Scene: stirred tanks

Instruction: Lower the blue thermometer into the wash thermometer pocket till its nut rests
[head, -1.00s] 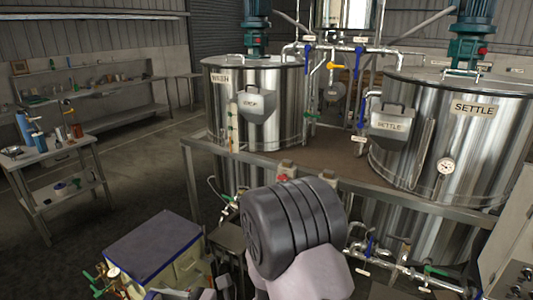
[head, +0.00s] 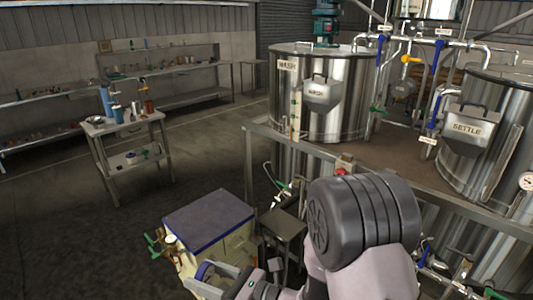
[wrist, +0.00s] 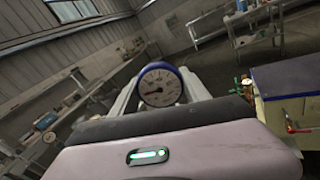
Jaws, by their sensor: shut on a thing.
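The blue thermometer has a round white dial with a blue rim, and its dial faces the camera in the wrist view (wrist: 159,88). My gripper (wrist: 158,100) is shut on it, with a finger on each side of the dial. In the head view the blue rim (head: 204,271) shows at the bottom, left of my arm, in my gripper (head: 208,280). The thermometer's stem and nut are hidden. The steel wash tank (head: 345,100), labelled WASH, stands on the platform, up and right of my gripper and well apart from it. I cannot make out its thermometer pocket.
A chest with a dark blue top (head: 208,218) stands just beyond my gripper. The platform's front rail (head: 310,150) lies between my arm and the wash tank. The settle tank (head: 490,130) is at the right. A small steel cart (head: 125,125) stands left, with open floor before it.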

